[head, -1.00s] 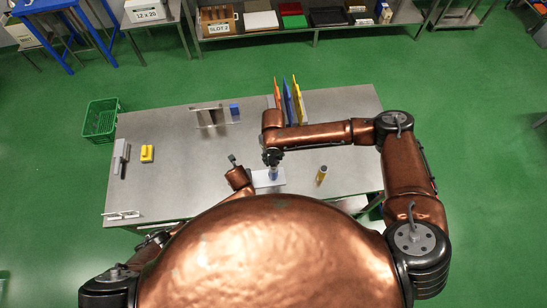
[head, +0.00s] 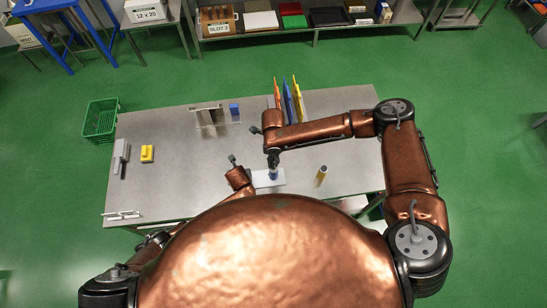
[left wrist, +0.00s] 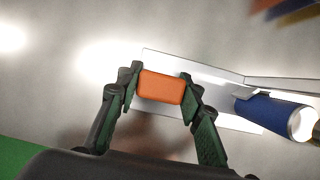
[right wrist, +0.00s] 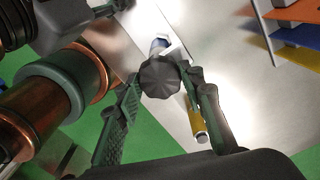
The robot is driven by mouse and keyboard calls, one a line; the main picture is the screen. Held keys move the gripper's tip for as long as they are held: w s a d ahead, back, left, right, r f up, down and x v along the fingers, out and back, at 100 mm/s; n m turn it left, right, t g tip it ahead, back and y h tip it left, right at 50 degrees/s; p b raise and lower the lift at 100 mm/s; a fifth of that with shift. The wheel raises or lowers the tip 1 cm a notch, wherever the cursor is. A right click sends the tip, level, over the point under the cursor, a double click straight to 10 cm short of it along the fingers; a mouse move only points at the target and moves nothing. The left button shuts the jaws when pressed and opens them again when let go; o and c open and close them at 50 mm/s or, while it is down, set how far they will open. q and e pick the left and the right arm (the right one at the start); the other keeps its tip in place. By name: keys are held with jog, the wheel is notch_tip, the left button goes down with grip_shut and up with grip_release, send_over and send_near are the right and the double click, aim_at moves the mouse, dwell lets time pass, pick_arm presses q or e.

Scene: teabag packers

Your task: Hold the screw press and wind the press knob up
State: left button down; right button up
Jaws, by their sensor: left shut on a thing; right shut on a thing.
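The screw press has a white base plate (head: 268,180) at the front middle of the table, a blue cylinder (left wrist: 270,110), an orange block (left wrist: 160,87) and a black fluted knob (right wrist: 160,77). My left gripper (left wrist: 160,90) is shut on the orange block, one finger on each side. In the head view its fingers are hard to make out beside the press. My right gripper (right wrist: 162,82) is above the press, shut on the knob. In the head view my right gripper (head: 273,163) hides the knob and part of the blue cylinder.
Upright coloured panels (head: 288,103) and a metal bracket (head: 207,114) are at the table's back. A yellow block (head: 147,153) lies at the left. The table between is clear.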

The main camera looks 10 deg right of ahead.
jog(key=shift+a+n, duration=0.35)
jog(key=shift+n, duration=0.35)
jog(key=shift+s+a+n, duration=0.4)
jog(key=shift+a, duration=0.05)
jog(key=shift+s+f, duration=0.1)
jog(key=shift+w+d+n, duration=0.3)
jog(key=shift+w+d, duration=0.25)
jog(key=shift+d, duration=0.2)
jog(key=o, duration=1.2)
jog(key=shift+d, duration=0.1)
jog(key=shift+c, duration=0.2)
jog(key=shift+s, duration=0.1)
